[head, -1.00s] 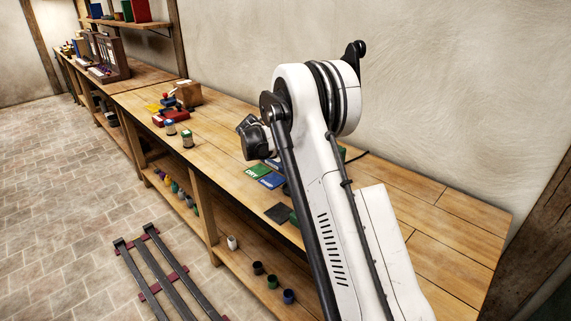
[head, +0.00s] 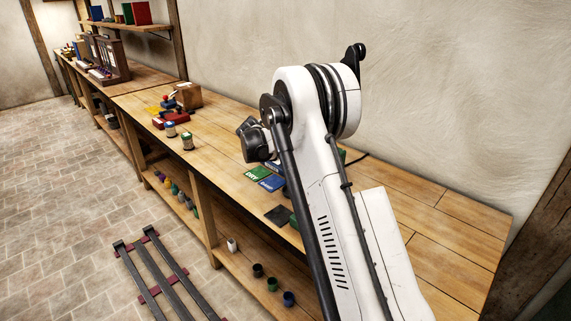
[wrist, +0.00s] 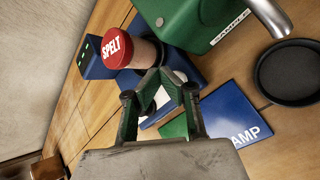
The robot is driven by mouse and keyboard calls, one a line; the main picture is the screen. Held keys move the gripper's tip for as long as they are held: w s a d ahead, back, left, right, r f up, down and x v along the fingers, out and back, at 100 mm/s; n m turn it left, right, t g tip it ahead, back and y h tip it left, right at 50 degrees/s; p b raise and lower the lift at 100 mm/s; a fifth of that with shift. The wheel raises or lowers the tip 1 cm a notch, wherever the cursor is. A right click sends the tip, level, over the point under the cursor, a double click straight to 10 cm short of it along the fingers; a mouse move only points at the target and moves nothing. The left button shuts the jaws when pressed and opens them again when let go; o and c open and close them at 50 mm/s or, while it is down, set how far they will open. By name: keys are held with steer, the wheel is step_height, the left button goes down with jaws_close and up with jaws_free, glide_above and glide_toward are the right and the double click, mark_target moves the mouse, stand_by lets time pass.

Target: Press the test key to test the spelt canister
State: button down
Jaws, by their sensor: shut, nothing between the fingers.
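The spelt canister, with a red lid reading SPELT (wrist: 118,50) and a pinkish body, stands on a blue tester (wrist: 98,62) in the wrist view. The tester has small green lights on its left end. My gripper (wrist: 158,74) is shut and empty, its fingertips just right of and below the canister, over the tester. A white patch (wrist: 178,76) on the blue surface shows beside and between the fingers. I cannot tell whether it is the test key, nor whether the fingertips touch anything. In the head view my arm hides the gripper and most of the tester.
A green machine labelled SAMPLE (wrist: 205,22) with a metal spout (wrist: 270,18) stands close above the gripper. A black dish (wrist: 288,72) lies at right. A blue card ending AMP (wrist: 230,118) and a green DRY card (head: 257,173) lie flat. Two canisters (head: 187,141) stand farther left.

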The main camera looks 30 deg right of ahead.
mark_target(285, 163)
steer(key=shift+f, duration=0.1)
steer(key=shift+f+b, duration=0.35)
steer(key=shift+b, duration=0.2)
steer(key=shift+f+b, duration=0.4)
steer(key=shift+f, duration=0.1)
stand_by(0.9)
steer(key=shift+r, duration=0.95)
steer(key=shift+r+p, duration=0.15)
steer(key=shift+p, duration=0.2)
steer(key=shift+r+p, duration=0.8)
steer(key=shift+r, duration=1.55)
